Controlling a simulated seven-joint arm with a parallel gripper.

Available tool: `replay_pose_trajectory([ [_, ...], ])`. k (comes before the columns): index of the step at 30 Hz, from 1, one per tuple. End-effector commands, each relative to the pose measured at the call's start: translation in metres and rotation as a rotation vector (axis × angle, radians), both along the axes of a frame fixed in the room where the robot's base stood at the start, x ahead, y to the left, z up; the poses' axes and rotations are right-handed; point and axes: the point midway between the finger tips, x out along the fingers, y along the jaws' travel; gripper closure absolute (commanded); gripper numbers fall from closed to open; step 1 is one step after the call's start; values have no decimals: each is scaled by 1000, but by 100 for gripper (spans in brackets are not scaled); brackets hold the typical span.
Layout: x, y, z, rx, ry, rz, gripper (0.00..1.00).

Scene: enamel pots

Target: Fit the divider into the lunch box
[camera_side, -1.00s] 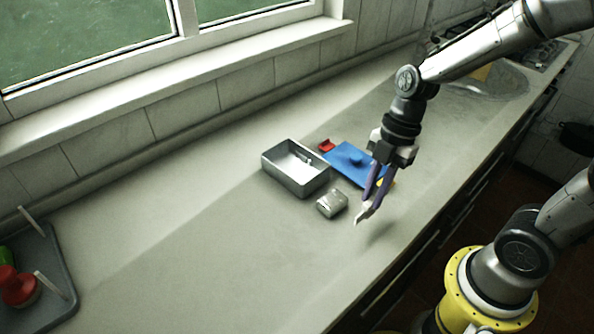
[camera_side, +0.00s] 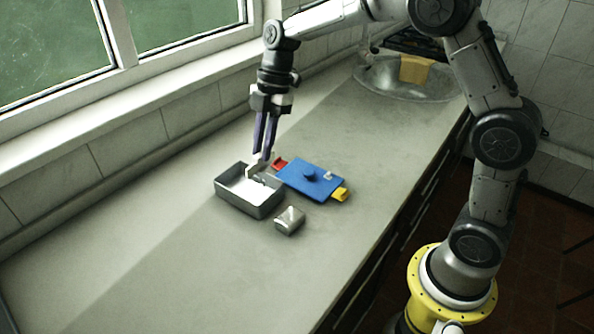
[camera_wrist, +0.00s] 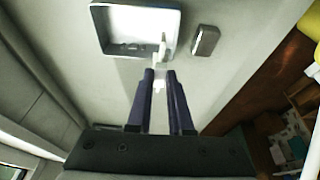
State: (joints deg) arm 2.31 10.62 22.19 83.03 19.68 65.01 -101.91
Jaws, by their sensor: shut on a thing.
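The lunch box (camera_side: 238,199) is an open grey metal box with a pale inside, on the counter. It also shows at the top of the wrist view (camera_wrist: 176,28). My gripper (camera_side: 263,158) points down over the box's back right end. Its purple fingers are shut on a thin pale piece, which I take to be the divider (camera_wrist: 162,47). In the wrist view it sticks out past the fingertips and overlaps the box's edge near a corner. I cannot tell whether it touches the box. Small details inside the box are unclear.
A blue lid (camera_side: 320,184) with a round knob lies right of the box, with a red clip (camera_side: 279,164) and a yellow clip (camera_side: 341,194) beside it. A small metal case (camera_side: 290,221) stands in front. The counter's left part is clear.

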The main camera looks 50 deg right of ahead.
Motion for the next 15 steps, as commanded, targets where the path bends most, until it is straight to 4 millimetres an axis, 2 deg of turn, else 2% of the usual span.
replay_pose_trajectory([
  [1,18,0,-2,-2,-1,3,100],
  [6,60,0,-10,-8,-3,9,100],
  [10,78,1,-22,-11,-1,16,100],
  [15,80,2,-38,-10,22,18,100],
])
